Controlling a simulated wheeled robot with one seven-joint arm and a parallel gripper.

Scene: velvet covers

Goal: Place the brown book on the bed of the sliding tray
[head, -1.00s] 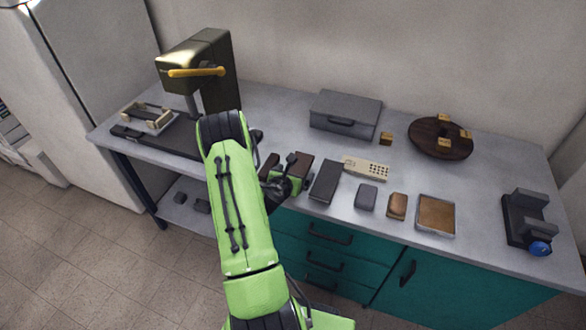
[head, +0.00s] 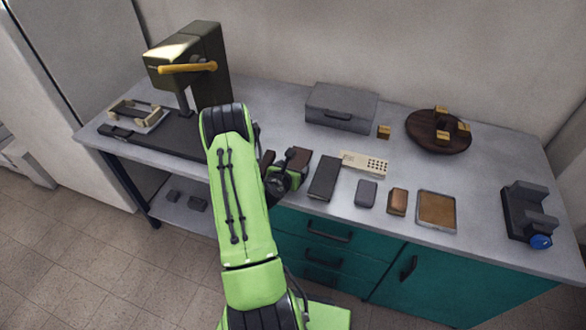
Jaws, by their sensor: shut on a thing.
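My gripper (head: 284,173) is over the front edge of the counter, partly hidden behind its own green wrist. It is shut on the brown book (head: 301,157), a small dark brown block of which only part shows past the wrist. I cannot tell whether the book touches the counter. The sliding tray (head: 150,124) is at the far left of the counter, a pale tray with raised cream side pieces on a dark rail base. It stands apart from my gripper, beside a dark press with a yellow handle (head: 188,68).
Right of my gripper lie a black book (head: 324,178), a cream keypad (head: 364,163), a grey block (head: 366,193), a brown block (head: 397,201) and a cork-filled tray (head: 436,211). Behind are a grey case (head: 341,107) and a round wooden board (head: 425,142).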

